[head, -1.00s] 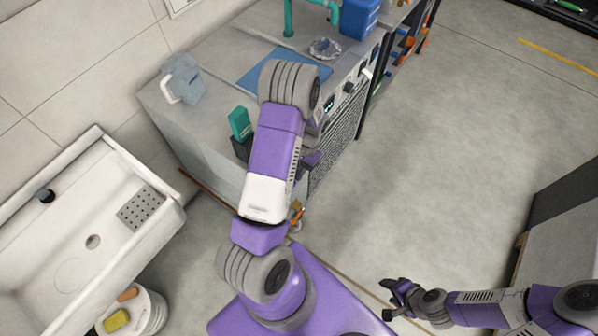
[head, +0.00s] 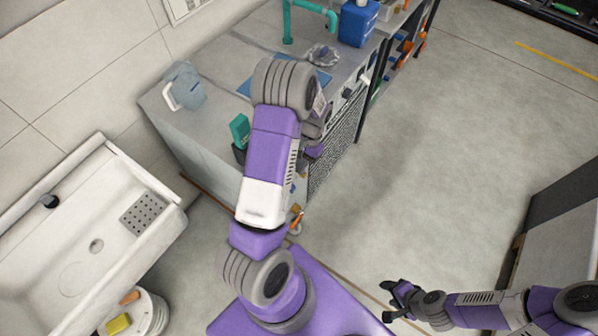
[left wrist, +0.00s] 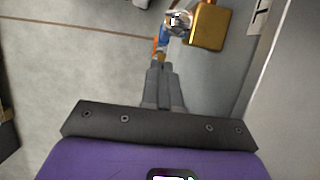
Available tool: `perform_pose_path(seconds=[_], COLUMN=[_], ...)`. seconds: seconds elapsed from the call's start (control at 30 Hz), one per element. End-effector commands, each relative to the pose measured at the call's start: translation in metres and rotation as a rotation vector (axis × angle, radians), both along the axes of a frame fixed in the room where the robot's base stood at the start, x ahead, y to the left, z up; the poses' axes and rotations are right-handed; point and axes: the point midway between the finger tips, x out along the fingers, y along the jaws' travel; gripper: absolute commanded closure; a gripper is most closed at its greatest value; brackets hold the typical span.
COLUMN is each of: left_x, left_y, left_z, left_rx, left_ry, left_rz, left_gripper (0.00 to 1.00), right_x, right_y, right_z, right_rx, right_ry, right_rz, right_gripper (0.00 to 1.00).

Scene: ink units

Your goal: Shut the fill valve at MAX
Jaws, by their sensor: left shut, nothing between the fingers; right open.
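In the left wrist view my left gripper (left wrist: 158,68) is shut and empty, its two grey fingers together. Just beyond the tips is a small orange and blue fitting (left wrist: 161,38), partly hidden by the fingers; I cannot tell whether they touch. A shiny round metal part (left wrist: 178,22) and a brass-coloured block (left wrist: 208,26) lie beside it. I cannot tell which part is the fill valve, and no MAX mark is readable. In the head view my left arm hides most of its gripper at the cabinet's front. My right gripper (head: 394,301) is open and empty over the floor.
A grey cabinet (head: 205,140) carries a pale jug (head: 186,88), a green item (head: 240,129), a blue mat, a teal pipe (head: 288,20) and a blue container (head: 357,22). A white sink (head: 110,200) stands left, a bucket (head: 155,312) below it.

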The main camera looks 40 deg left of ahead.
Motion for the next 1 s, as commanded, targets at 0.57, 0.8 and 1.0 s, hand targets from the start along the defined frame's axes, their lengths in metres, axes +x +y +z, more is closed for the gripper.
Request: perform_pose_path(seconds=[0.57, 0.8, 1.0], left_x=[0.01, 0.01, 0.009], left_y=[0.001, 0.001, -0.019], left_z=[0.028, 0.028, 0.009], left_rx=[0.0, 0.0, -0.027], left_ry=[0.001, 0.001, -0.024], left_rz=[-0.001, -0.001, -0.01], left_gripper=[1.0, 1.0, 1.0], right_x=[0.0, 0.0, 0.0], right_y=[0.0, 0.0, 0.0], right_z=[0.006, 0.006, 0.006], right_rx=[0.0, 0.0, 0.0], right_ry=[0.0, 0.0, 0.0], right_rz=[0.0, 0.0, 0.0], right_gripper=[0.47, 0.47, 0.47])
